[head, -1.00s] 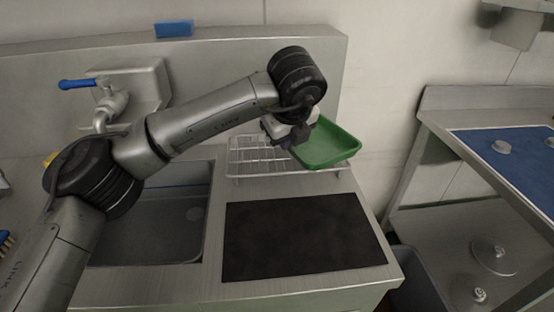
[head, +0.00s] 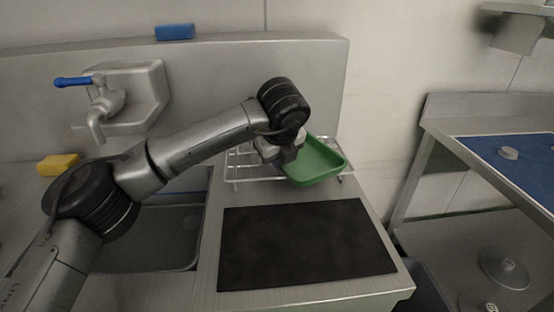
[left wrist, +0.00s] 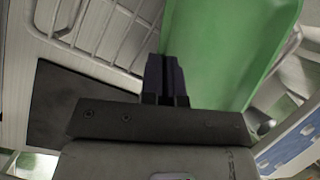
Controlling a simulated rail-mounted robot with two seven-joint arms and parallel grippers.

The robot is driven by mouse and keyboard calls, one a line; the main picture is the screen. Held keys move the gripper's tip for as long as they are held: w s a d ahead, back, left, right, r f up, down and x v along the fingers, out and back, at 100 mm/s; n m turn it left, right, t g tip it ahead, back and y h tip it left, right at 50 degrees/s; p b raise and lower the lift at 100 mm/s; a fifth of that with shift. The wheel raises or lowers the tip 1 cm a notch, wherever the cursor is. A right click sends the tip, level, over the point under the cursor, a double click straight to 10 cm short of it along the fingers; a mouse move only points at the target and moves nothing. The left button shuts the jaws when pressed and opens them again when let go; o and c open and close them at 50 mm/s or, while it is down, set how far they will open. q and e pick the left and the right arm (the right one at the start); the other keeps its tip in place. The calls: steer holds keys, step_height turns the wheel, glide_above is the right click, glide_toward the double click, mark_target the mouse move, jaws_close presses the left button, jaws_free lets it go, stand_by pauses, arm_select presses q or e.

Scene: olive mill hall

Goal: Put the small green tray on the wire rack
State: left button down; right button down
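The small green tray (head: 322,160) is at the right part of the wire rack (head: 240,168) in the head view, overlapping it. I cannot tell whether its underside touches the wires. My left gripper (head: 287,158) is at the tray's left edge. In the left wrist view, the dark fingers (left wrist: 165,70) are closed together at the edge of the green tray (left wrist: 225,45), gripping it. The rack (left wrist: 105,25) shows beside and below the tray there. My right gripper is not in view.
A black mat (head: 300,243) lies on the counter in front of the rack. The sink (head: 165,238) is to the left, under my arm, with a tap (head: 97,118) behind. A yellow sponge (head: 58,164) lies by the sink. A steel table (head: 440,125) stands at the right.

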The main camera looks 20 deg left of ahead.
arm_select(q)
steer(key=c, duration=1.7)
jaws_free()
steer(key=shift+c, duration=0.2)
steer(key=o, duration=0.4)
steer(key=shift+r, duration=0.4)
steer(key=shift+p+v, duration=2.3)
steer(key=shift+v, duration=3.4)
steer(key=shift+s, duration=0.1)
